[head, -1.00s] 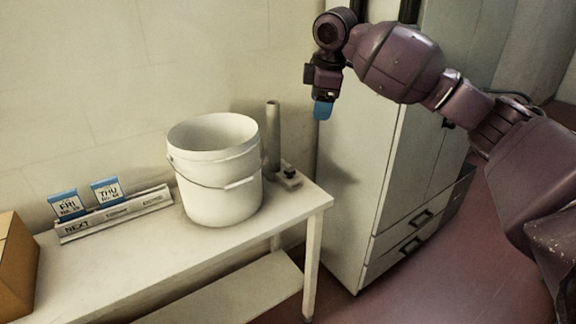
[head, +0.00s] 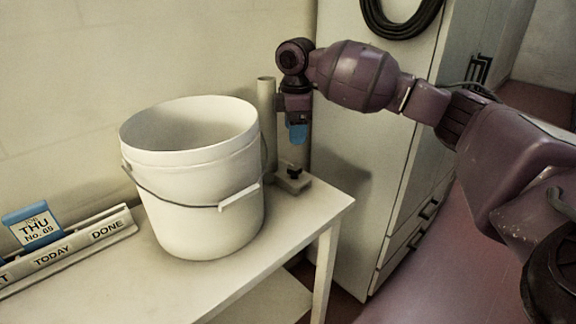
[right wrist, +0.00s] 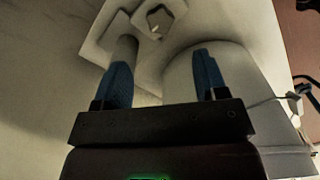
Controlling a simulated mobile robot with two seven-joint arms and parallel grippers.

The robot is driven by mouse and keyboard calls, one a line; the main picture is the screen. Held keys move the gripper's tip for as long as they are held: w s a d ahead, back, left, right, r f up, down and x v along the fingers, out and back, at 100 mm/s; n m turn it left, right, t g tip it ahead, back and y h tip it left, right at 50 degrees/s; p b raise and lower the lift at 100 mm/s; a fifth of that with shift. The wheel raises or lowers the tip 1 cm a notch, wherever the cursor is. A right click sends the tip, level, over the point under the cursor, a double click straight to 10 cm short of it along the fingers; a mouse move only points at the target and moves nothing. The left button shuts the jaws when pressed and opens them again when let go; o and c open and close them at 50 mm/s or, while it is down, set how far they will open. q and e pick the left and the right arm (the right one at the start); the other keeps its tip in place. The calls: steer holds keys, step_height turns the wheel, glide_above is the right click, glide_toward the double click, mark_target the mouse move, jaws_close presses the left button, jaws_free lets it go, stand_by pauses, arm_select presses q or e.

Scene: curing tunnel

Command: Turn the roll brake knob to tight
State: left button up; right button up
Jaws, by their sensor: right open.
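The roll brake knob (head: 295,172) is a small black knob on a pale block (head: 292,184) at the table's back right corner, beside an upright grey post (head: 267,115). My right gripper (head: 298,133) has blue fingertips pointing down and hangs above the knob, apart from it. In the right wrist view its two blue fingers (right wrist: 160,78) stand apart with nothing between them. There a knob-like shape (right wrist: 158,20) shows beyond the fingertips, near the top edge. I cannot read the knob's setting. My left gripper is out of view.
A large white bucket (head: 195,190) with a wire handle stands left of the post. A card rail (head: 70,250) with a blue-topped THU card (head: 35,228) lies at the left. A tall cabinet (head: 375,130) stands right of the table (head: 300,225), with a coiled black hose (head: 402,30).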

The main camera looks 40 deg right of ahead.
steer(key=b, duration=0.1)
glide_above(295, 167)
step_height(295, 167, down, 5)
steer(key=shift+w+d+f, duration=0.1)
step_height(295, 167, down, 4)
steer(key=shift+r+b, duration=0.2)
steer(key=shift+b, duration=0.5)
steer(key=shift+f, duration=0.55)
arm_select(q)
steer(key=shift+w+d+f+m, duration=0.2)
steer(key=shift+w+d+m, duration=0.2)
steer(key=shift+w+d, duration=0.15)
arm_select(e)
steer(key=shift+f, duration=0.1)
steer(key=shift+c, duration=0.5)
